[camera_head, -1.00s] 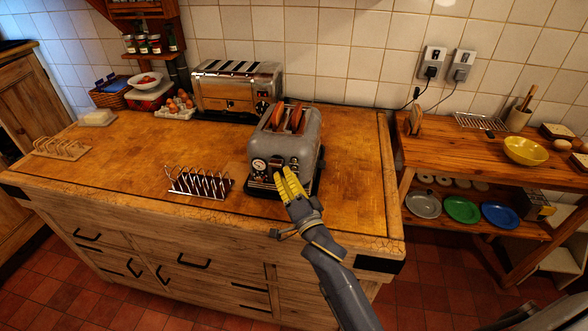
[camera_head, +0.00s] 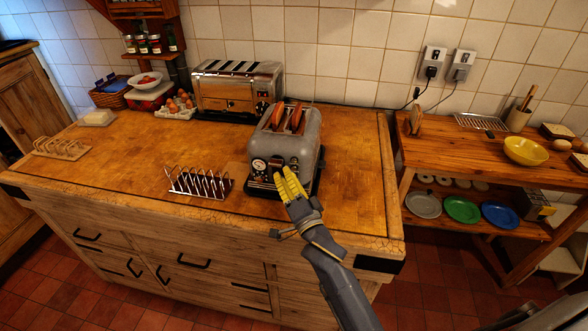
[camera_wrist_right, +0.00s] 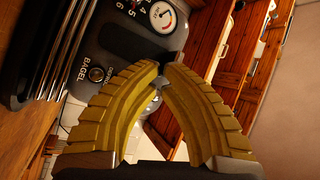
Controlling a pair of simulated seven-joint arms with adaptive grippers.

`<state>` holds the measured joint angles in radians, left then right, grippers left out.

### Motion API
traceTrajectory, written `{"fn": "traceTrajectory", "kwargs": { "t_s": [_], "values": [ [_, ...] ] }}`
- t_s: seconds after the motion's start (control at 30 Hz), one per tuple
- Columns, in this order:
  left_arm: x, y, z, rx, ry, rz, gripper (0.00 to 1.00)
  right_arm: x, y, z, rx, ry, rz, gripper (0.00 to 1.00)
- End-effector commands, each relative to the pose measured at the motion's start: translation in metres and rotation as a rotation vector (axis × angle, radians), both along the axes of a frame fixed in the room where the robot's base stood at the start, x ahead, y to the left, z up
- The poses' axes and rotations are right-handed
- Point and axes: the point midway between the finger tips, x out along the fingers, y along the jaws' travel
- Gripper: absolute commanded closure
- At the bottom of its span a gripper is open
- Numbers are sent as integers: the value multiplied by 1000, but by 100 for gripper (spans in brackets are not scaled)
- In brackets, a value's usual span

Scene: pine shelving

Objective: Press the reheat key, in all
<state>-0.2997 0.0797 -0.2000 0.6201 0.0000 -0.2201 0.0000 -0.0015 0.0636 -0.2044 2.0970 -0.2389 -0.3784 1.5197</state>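The grey toaster (camera_head: 300,150) stands on the wooden counter with browned bread slices (camera_head: 287,117) in its slots. My right gripper (camera_head: 281,175) is in front of its lower front face. In the right wrist view the yellow fingers (camera_wrist_right: 162,68) meet at the tips, shut with nothing seen between them. That view also shows the toaster's grey front (camera_wrist_right: 85,50), a key marked BAGEL, a partly hidden key label beside it, numbers and a round gauge (camera_wrist_right: 162,17). I cannot make out a reheat label; the fingers cover part of the panel. My left gripper is not in view.
A metal toast rack (camera_head: 199,183) stands left of the toaster. A larger chrome toaster (camera_head: 236,87) and eggs (camera_head: 180,103) are behind. A side shelf on the right holds a yellow bowl (camera_head: 525,151) and coloured plates. The counter right of the grey toaster is clear.

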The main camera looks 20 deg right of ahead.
Motion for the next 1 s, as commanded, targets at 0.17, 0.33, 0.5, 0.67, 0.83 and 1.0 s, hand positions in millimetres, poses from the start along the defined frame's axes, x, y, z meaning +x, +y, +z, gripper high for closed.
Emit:
{"fn": "traceTrajectory", "kwargs": {
  "t_s": [0.17,0.33,0.5,0.67,0.83,1.0],
  "values": [
    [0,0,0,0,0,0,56,0,0,0,0,0,0,100],
    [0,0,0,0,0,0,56,3,-2,0,0,0,-1,100],
    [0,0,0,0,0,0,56,7,-4,0,1,0,0,100],
    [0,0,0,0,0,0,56,8,-4,0,1,0,0,100],
    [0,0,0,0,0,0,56,7,-4,0,0,0,0,100],
    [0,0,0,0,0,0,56,8,-4,0,0,0,0,100]
  ]
}}
